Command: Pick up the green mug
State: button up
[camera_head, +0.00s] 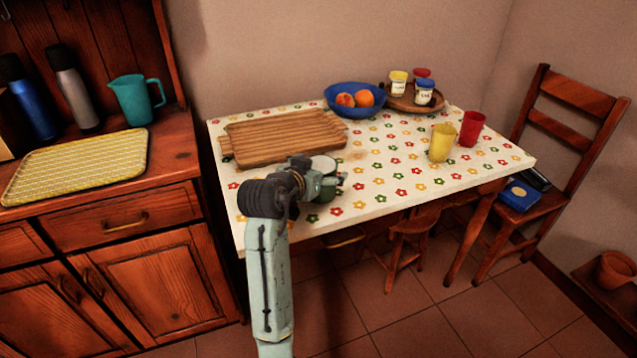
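A dark green mug with a pale inside (323,165) appears at the front left of the flowered table, partly hidden by my gripper. My gripper (338,182) is right at the mug, with its fingers beside or around the mug's near side. The fingers are small and overlap the mug, so I cannot tell whether they are open or closed on it. I also cannot tell whether the mug rests on the cloth.
A wooden tray (280,137) lies just behind my gripper. A blue fruit bowl (354,103), yellow cup (441,143) and red cup (471,128) stand farther back and right. A teal pitcher (134,102) stands on the left cabinet. The table's front middle is clear.

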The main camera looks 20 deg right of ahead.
jog(key=c, duration=1.5)
